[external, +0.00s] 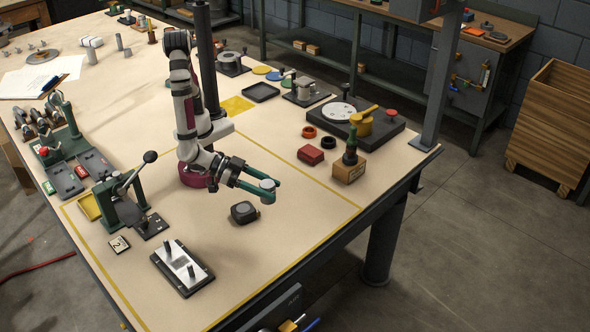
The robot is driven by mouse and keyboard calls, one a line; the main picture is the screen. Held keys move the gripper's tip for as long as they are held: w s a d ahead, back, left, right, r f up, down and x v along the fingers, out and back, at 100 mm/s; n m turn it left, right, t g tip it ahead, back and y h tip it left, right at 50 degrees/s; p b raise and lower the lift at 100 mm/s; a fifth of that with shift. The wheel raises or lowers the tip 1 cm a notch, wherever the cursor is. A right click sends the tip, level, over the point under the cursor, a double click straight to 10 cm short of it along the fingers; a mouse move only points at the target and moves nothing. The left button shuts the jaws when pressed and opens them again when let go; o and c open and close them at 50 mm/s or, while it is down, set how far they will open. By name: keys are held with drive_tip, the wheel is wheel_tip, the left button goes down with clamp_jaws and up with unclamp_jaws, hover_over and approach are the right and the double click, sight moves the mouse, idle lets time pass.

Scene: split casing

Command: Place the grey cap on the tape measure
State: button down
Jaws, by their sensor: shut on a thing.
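The tape measure (242,212) is a small dark rounded block lying on the bench, with a small light tip at its right side. My gripper (269,189) has green fingers and is shut on the grey cap (267,184), a small pale disc-like piece between the fingertips. The gripper and cap are held above the bench, up and to the right of the tape measure in the picture. The cap looks apart from the tape measure. The fingers hide part of the cap's edges.
A black plate with metal pins (182,267) lies at the front. A green lever press (125,200) stands at the left. A red block (311,154) and a wooden block with a dark knob (349,170) are at the right. The bench around the tape measure is clear.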

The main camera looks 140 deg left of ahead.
drive_tip(key=s+d+f+n+g+y, duration=0.15)
drive_tip(key=s+d, duration=0.25)
drive_tip(key=s, duration=0.6)
drive_tip(key=s+d+r+n+g+y, duration=0.15)
drive_tip(key=s+d, duration=0.25)
drive_tip(key=s, duration=0.5)
hover_over(244, 209)
drive_tip(key=shift+n, duration=0.4)
drive_tip(key=f, duration=0.7)
drive_tip(key=shift+s+d+f, duration=0.15)
drive_tip(key=shift+s+d, duration=0.1)
drive_tip(key=shift+s, duration=0.1)
drive_tip(key=f, duration=0.4)
drive_tip(key=shift+w+a, duration=0.3)
drive_tip(key=shift+f, duration=0.3)
drive_tip(key=shift+f, duration=0.15)
drive_tip(key=shift+c, duration=1.2)
unclamp_jaws()
